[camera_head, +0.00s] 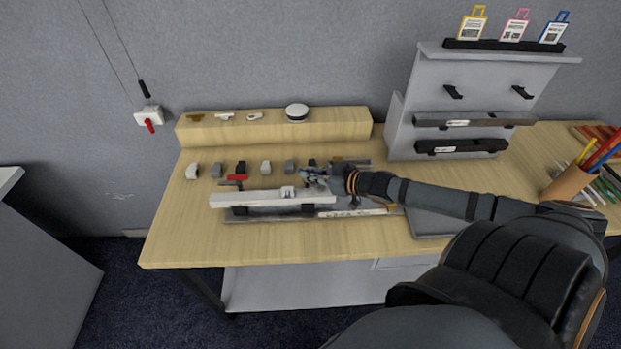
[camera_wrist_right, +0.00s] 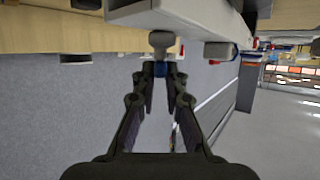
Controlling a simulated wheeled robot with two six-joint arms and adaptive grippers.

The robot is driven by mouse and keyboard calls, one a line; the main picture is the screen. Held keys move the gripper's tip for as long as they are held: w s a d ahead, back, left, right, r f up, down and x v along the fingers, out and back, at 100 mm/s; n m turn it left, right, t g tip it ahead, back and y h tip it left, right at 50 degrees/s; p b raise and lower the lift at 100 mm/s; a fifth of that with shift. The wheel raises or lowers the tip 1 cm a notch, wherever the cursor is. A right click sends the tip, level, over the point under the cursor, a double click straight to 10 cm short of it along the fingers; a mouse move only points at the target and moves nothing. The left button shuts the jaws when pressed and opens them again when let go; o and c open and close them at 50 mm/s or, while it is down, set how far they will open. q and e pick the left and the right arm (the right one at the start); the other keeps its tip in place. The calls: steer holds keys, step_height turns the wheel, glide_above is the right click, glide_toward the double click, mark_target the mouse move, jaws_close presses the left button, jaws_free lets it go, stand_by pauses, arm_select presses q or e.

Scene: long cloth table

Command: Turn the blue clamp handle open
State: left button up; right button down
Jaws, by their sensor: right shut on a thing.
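In the head view my right gripper (camera_head: 327,177) reaches in from the right to the right part of the light clamp rail (camera_head: 260,198); only a small bit of blue shows there. A red handle (camera_head: 237,178) stands at the left part of the rail. How far the blue handle is turned I cannot tell. My left gripper is not in view.
Several small grey, white and black blocks (camera_head: 265,167) stand in a row behind the rail. A wooden step (camera_head: 275,130) lies behind them. A grey rack (camera_head: 455,95) stands at the back right, and a pen cup (camera_head: 563,182) at the far right. The table's left front is clear.

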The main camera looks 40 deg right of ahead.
steer(key=shift+d+f+n+g+y+b, duration=0.25)
steer(key=shift+f+n+g+y+b, duration=0.25)
steer(key=shift+n+y+b, duration=0.45)
steer(key=shift+w+d+r+n+g+y+b, duration=0.1)
steer(key=shift+n+g+y+b, duration=0.3)
steer(key=shift+n+y+b, duration=0.25)
steer(key=shift+w+d+r+n+g+y+b, duration=0.1)
steer(key=shift+n+g+y+b, duration=0.3)
steer(key=shift+n+y+b, duration=0.2)
arm_select(q)
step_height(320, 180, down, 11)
steer(key=b, duration=0.6)
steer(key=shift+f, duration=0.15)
arm_select(e)
steer(key=shift+w+d+r+n+g+y, duration=0.1)
steer(key=shift+r+n+g+y, duration=0.05)
steer(key=shift+n+g+y, duration=0.65)
steer(key=shift+w+r+n+g+y, duration=0.1)
steer(key=shift+n+g+y, duration=0.5)
steer(key=shift+n+g, duration=0.3)
steer(key=c, duration=1.4)
jaws_free()
steer(key=shift+r, duration=0.1)
